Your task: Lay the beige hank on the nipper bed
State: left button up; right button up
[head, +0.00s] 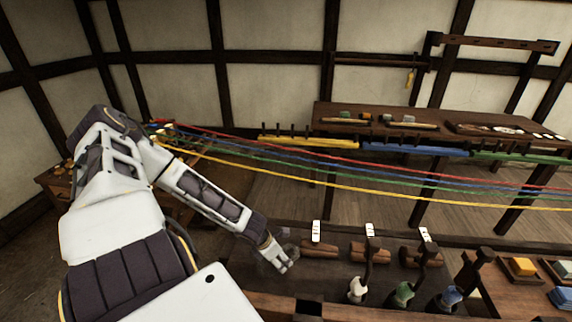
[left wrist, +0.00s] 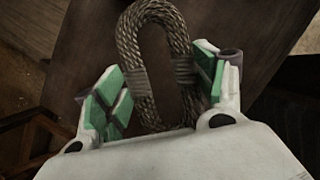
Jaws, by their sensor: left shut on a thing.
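The beige hank (left wrist: 155,60) is a looped, twisted rope bound with bands. In the left wrist view it stands between the green-padded fingers of my left gripper (left wrist: 160,95), which is shut on it. In the head view my left gripper (head: 278,262) is low over the left end of the near dark bench (head: 330,276); the hank is hard to make out there. I cannot tell for certain which part is the nipper bed. Brown rounded wooden blocks (head: 320,250) with white tags lie on the bench just right of the gripper. My right gripper is not in view.
Dark posts with white (head: 357,290), green (head: 403,294) and blue (head: 450,299) pieces stand at the bench's front. Red, blue, green and yellow strands (head: 330,184) stretch across behind it. A long table (head: 370,120) stands farther back. Trays with coloured blocks (head: 522,267) are at right.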

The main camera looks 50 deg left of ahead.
pick_arm(q)
jog(key=s+a, duration=0.5)
jog(key=a, duration=0.1)
dwell(0.3)
jog(key=shift+a, duration=0.1)
dwell(0.6)
